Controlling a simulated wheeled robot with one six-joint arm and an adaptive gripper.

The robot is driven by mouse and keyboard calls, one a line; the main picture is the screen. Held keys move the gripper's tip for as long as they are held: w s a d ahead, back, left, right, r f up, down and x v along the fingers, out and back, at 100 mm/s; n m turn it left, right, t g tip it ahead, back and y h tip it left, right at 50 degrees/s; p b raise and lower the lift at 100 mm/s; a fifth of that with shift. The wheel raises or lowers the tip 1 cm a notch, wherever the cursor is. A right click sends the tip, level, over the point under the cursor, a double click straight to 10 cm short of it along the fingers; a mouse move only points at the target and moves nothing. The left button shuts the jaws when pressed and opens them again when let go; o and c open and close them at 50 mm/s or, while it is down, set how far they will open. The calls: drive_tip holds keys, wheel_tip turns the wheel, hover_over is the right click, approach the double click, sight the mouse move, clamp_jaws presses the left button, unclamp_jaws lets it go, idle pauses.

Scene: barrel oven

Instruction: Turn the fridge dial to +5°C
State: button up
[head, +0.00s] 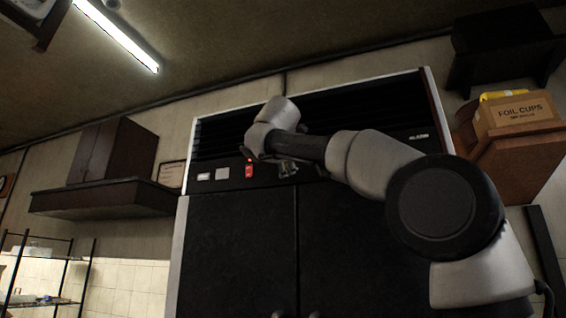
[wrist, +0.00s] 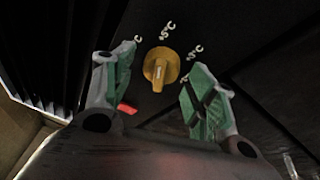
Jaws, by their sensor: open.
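The fridge (head: 240,245) is a tall dark double-door cabinet with a control strip and louvres above its doors. Its dial (wrist: 161,68) is a round yellow knob with a raised grip bar, seen in the wrist view between and beyond my fingertips. White °C marks (wrist: 166,31) sit around the dial, partly cut off by my fingers. The bar runs roughly up and down in that view. My gripper (wrist: 158,80) is open, with green pads on either side of the dial and no clear contact. In the head view my gripper (head: 288,168) is at the control strip and hides the dial.
A red switch (head: 249,171) and pale panels (head: 222,174) are on the strip left of my gripper. A foil cups box (head: 515,112) stands on a shelf at right. A wall shelf (head: 105,197) and wire rack (head: 45,268) are at left.

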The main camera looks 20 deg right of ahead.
drive_tip(key=v, duration=1.2)
idle(0.3)
